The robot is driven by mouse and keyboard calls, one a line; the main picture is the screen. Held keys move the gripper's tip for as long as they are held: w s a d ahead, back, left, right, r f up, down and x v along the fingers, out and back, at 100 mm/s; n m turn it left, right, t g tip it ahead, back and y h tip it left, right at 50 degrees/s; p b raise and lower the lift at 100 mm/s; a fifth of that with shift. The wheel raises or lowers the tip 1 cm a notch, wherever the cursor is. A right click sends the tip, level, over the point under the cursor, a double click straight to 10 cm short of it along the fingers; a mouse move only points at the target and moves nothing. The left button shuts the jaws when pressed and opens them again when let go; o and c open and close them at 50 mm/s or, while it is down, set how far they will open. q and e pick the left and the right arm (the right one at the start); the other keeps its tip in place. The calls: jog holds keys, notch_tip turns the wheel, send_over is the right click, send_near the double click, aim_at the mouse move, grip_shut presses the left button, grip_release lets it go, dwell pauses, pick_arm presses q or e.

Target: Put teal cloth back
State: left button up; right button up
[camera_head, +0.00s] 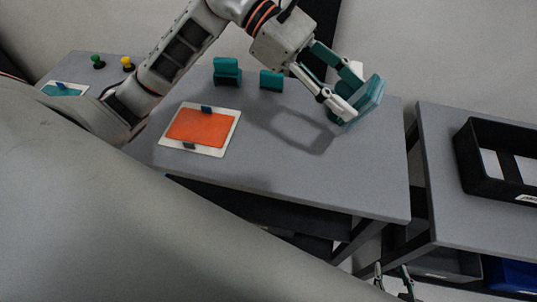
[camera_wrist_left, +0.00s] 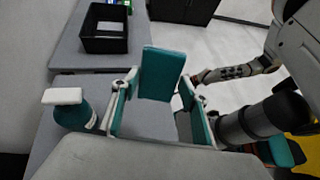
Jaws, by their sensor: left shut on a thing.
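The teal cloth (camera_head: 369,95) looks like a flat, stiff teal panel. My left gripper (camera_head: 350,112) is shut on it and holds it above the right end of the grey table. In the left wrist view the cloth (camera_wrist_left: 161,73) stands up between the two teal fingers of my left gripper (camera_wrist_left: 157,105). My right gripper (camera_head: 392,272) is low, beyond the table's front edge, with its fingertips apart and nothing visible between them.
An orange sheet on a white board (camera_head: 232,143) and two teal blocks (camera_head: 227,71) (camera_head: 271,80) are on the table (camera_head: 300,175). A teal bottle with a white top (camera_wrist_left: 75,112) stands beside the left gripper. A black bin (camera_head: 490,184) sits on the right table.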

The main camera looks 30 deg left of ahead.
pick_arm(q)
jog(key=s+d+f+m+g+y+b, duration=0.1)
jog(key=s+d+m+y+b, duration=0.25)
jog(key=s+y, duration=0.35)
jog(key=w+a+r+n+y+b, duration=0.1)
jog(key=w+a+n+y+b, duration=0.15)
jog(key=a, duration=0.55)
jog(key=w+a+r+n+y+b, duration=0.1)
jog(key=a+n+y, duration=0.3)
jog(key=a, duration=0.4)
jog(key=shift+t, duration=0.3)
notch_tip(320, 180, down, 15)
jog(key=b, duration=0.2)
jog(key=shift+w+a+f+b, duration=0.1)
jog(key=shift+f+b, duration=0.1)
jog(key=shift+b, duration=0.1)
notch_tip(320, 180, down, 4)
jog(key=shift+f, duration=0.2)
jog(key=shift+r, duration=0.1)
